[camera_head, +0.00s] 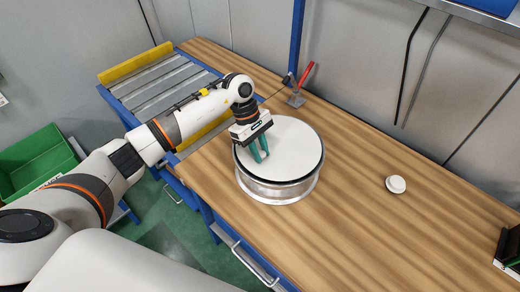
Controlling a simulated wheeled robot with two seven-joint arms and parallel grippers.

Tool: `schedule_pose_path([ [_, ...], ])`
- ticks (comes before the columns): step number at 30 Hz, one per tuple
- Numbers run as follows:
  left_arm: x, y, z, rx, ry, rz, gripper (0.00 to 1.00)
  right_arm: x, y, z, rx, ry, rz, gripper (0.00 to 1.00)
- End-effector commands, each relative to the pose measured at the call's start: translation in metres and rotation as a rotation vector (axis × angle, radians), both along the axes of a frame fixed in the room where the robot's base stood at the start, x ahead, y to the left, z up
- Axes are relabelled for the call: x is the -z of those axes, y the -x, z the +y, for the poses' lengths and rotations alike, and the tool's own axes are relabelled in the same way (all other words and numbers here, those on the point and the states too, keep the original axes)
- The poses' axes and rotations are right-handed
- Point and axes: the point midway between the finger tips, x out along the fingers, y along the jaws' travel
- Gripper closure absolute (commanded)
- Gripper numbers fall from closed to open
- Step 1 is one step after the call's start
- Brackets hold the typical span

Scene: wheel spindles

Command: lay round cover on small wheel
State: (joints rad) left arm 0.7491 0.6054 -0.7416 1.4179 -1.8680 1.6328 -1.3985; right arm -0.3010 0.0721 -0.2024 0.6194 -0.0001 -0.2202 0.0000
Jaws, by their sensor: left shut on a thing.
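A round white cover (295,144) with a dark rim lies flat over the top of the small silver wheel (278,193). The wheel stands on the wooden table. From this angle I cannot tell whether the cover fully rests on the wheel. My left gripper (259,155) points down at the left part of the cover, with its teal fingers close together. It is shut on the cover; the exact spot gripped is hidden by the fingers. My right gripper is not in view.
A small white round piece (396,184) lies on the wooden table (345,235) to the right. A roller conveyor (165,90) and a green bin (38,162) are at left. A dark object (509,246) sits at the right edge.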

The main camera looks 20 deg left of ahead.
Motion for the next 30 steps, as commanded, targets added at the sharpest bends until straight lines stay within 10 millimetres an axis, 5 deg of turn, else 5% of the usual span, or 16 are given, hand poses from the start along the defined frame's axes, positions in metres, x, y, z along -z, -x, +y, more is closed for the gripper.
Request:
schedule_pose_path([
  [3,0.003,-0.001,0.000,0.000,0.001,-0.002,1.00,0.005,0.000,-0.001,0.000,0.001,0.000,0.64],
  [4,0.002,0.000,0.000,0.000,0.000,-0.001,0.72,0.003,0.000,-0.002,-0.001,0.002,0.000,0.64],
  [7,0.002,0.000,0.000,0.000,0.000,-0.001,0.56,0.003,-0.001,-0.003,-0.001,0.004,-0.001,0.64],
  [22,-0.010,-0.002,0.002,-0.001,-0.001,-0.003,0.56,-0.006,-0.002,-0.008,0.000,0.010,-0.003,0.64],
  [30,-0.064,-0.010,0.025,-0.002,-0.001,-0.008,0.56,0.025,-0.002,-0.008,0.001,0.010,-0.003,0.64],
])
